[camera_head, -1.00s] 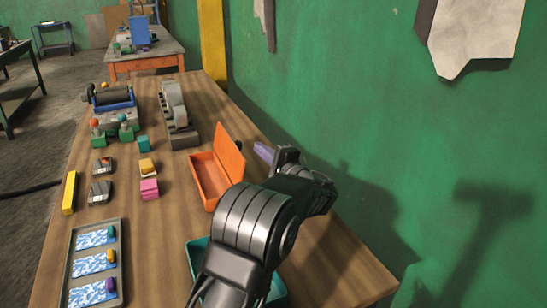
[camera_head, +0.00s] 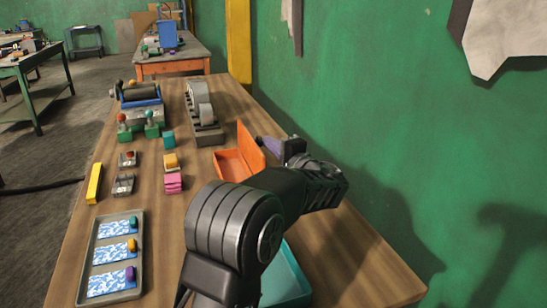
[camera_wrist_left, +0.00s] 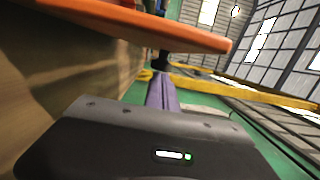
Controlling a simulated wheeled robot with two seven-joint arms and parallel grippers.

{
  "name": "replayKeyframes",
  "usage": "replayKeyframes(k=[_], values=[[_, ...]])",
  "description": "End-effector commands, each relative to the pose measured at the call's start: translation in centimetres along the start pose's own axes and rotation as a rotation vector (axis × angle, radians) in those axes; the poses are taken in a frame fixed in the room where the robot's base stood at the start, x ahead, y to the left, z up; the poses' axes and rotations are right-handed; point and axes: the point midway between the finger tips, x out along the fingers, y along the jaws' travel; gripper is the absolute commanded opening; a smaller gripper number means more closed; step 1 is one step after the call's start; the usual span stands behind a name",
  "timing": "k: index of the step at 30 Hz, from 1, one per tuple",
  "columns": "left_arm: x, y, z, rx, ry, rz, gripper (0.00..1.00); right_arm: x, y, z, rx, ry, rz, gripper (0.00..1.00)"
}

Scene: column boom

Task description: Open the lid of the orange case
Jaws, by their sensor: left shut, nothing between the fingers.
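The orange case (camera_head: 229,163) stands on the wooden table with its lid (camera_head: 250,146) raised, roughly upright, on its right side. In the left wrist view the shut fingers (camera_wrist_left: 161,93) point away under an orange edge (camera_wrist_left: 150,22), apparently the lid. My right gripper is not in view.
A teal tray (camera_head: 288,283) sits partly under my arm. A grey tray (camera_head: 139,255) with cards, pink blocks (camera_head: 173,183), a yellow bar (camera_head: 94,183) and a grey machine (camera_head: 201,112) stand left and beyond. The green wall (camera_head: 360,110) is close on the right.

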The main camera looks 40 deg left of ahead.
Motion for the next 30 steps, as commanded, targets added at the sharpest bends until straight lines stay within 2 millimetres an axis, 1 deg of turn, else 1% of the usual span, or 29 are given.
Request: replayKeyframes(k=[1,3,6,10,20,23,26,29,30], values=[[0.1,0.6,0.3,-0.047,0.000,0.008,0.00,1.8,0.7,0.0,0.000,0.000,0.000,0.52],[0.1,0.2,0.7,-0.095,0.001,0.018,0.00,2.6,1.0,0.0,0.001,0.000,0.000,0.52],[0.1,-0.3,1.0,-0.135,0.001,0.027,0.00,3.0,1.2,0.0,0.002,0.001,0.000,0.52],[0.2,-0.7,1.0,-0.144,0.001,0.029,0.00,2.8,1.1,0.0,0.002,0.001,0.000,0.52],[0.2,-1.0,1.0,-0.143,0.001,0.029,0.00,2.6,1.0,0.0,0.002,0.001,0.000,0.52],[0.1,-1.8,0.8,-0.144,0.001,0.028,0.00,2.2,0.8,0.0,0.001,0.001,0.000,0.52],[0.0,-3.0,0.5,-0.144,0.000,0.029,0.00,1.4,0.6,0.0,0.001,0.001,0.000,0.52],[-0.1,-4.9,0.1,-0.145,0.000,0.028,0.00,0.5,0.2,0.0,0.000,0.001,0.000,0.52],[-0.7,-4.8,0.0,-0.145,0.002,0.030,0.00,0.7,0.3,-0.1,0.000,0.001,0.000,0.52]])
